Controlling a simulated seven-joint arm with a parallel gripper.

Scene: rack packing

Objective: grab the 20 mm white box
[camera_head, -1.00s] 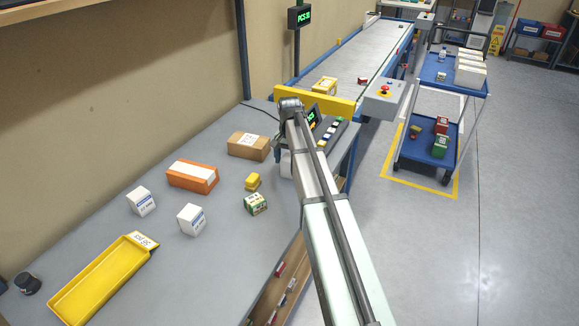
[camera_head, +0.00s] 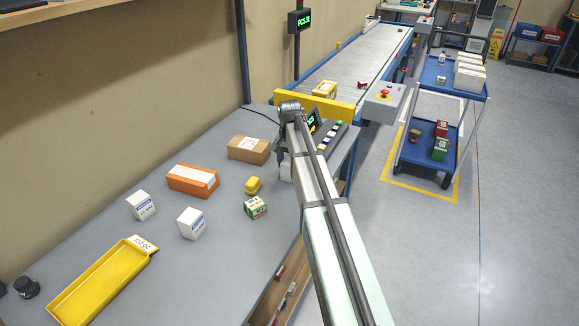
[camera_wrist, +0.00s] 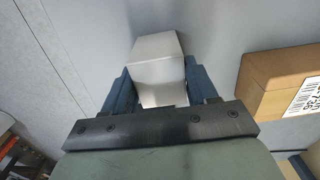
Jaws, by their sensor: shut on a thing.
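My gripper (camera_wrist: 160,85) is shut on a plain white box (camera_wrist: 156,66), with one blue finger on each side of it in the wrist view. The box shows no label on the faces seen. In the head view my arm hides most of the gripper, and only a small pale part of the held box (camera_head: 286,172) shows beside the arm. Two other white boxes with blue print stand apart on the table, one at the left (camera_head: 141,205) and one nearer the front (camera_head: 191,224). Whether the held box is 20 mm cannot be read.
A brown carton (camera_head: 248,150) stands close to my gripper. An orange box (camera_head: 192,181), a yellow item (camera_head: 253,186) and a green-and-white box (camera_head: 256,208) lie on the table. A yellow tray (camera_head: 98,284) is at the front left. The conveyor (camera_head: 345,62) runs behind.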

